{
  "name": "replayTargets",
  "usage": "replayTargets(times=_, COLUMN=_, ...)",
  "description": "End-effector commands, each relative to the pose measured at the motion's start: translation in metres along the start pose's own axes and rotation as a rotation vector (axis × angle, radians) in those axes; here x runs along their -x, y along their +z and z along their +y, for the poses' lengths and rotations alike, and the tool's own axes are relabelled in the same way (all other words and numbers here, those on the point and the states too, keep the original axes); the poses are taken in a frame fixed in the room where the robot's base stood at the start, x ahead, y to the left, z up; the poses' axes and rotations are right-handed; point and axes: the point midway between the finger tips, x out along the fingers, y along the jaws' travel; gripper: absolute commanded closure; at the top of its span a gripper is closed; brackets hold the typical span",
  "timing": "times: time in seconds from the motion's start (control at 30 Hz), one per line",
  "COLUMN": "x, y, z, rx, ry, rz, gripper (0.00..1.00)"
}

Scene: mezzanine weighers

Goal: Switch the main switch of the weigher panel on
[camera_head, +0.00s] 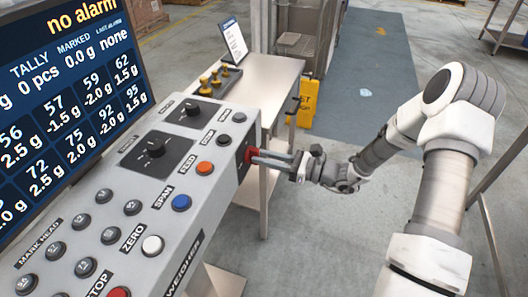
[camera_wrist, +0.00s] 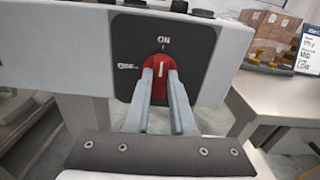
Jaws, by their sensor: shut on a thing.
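The weigher panel (camera_head: 150,170) is a light grey sloping console with buttons and dials. Its main switch (camera_wrist: 160,66) is a red rotary knob on a dark plate on the panel's end face. ON is marked above the knob and OFF to its left. The white line on the knob stands upright, pointing to ON. My gripper (camera_wrist: 160,78) is shut on the knob, one finger on each side. In the head view, my gripper (camera_head: 260,157) reaches the red knob (camera_head: 248,155) from the right.
A screen (camera_head: 65,95) reading "no alarm" stands behind the panel. A steel table (camera_head: 265,80) with yellow-topped weights (camera_head: 215,78) and a small sign (camera_head: 233,40) is beyond it. A yellow floor sign (camera_head: 307,100) stands beside the table. Floor to the right is largely open.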

Motion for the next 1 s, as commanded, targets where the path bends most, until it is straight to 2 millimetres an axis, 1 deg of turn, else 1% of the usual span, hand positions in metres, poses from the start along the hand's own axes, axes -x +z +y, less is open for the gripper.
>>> replayTargets(times=0.23, x=0.0005, y=0.0000, z=-0.0003, rx=-0.048, ry=-0.001, rz=0.001, gripper=1.00)
replayTargets(times=0.63, x=0.0005, y=-0.0007, z=-0.0003, rx=-0.053, ry=-0.001, rz=0.001, gripper=1.00)
replayTargets(times=0.67, x=0.0005, y=-0.0007, z=-0.0003, rx=-0.053, ry=-0.001, rz=0.001, gripper=0.72)
replayTargets(times=0.7, x=0.0005, y=-0.0006, z=-0.0003, rx=-0.053, ry=-0.001, rz=0.001, gripper=0.65)
replayTargets(times=0.8, x=0.0004, y=-0.0005, z=-0.0003, rx=-0.052, ry=-0.001, rz=0.000, gripper=0.47)
replayTargets(times=1.0, x=0.0002, y=-0.0003, z=-0.0003, rx=-0.051, ry=0.000, rz=0.000, gripper=0.47)
